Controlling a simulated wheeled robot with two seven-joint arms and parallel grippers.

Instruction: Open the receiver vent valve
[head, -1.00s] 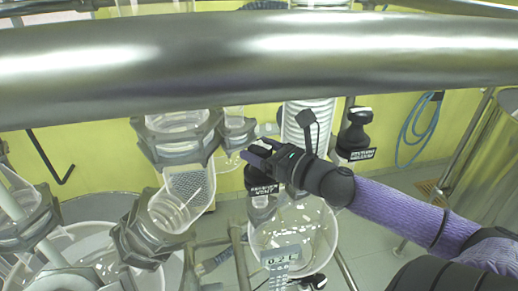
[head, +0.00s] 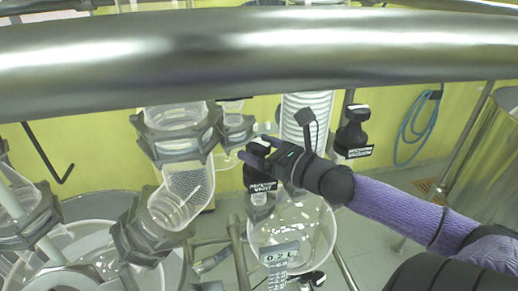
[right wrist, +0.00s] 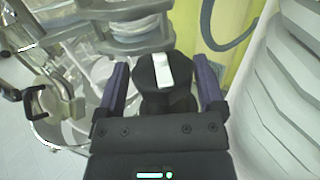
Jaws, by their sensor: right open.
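The receiver vent valve (head: 258,178) is a black knob with a "RECEIVER VENT" label, above the clear receiver vessel (head: 310,228). In the right wrist view the black knob (right wrist: 165,98) carries a white bar-shaped mark, pointing roughly away from the wrist. My right gripper (head: 256,149) is open at the top of this valve. In the wrist view its two purple fingers (right wrist: 162,80) stand on either side of the knob, with a visible gap at each side. The gripper partly hides the knob in the head view. My left gripper is not in view.
A second black valve (head: 352,132) with a label stands to the right. A thick steel rail (head: 200,60) crosses in front. A white coiled condenser (head: 305,110) rises behind my gripper. Glass tubing with grey clamps (head: 175,150) is close on the left.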

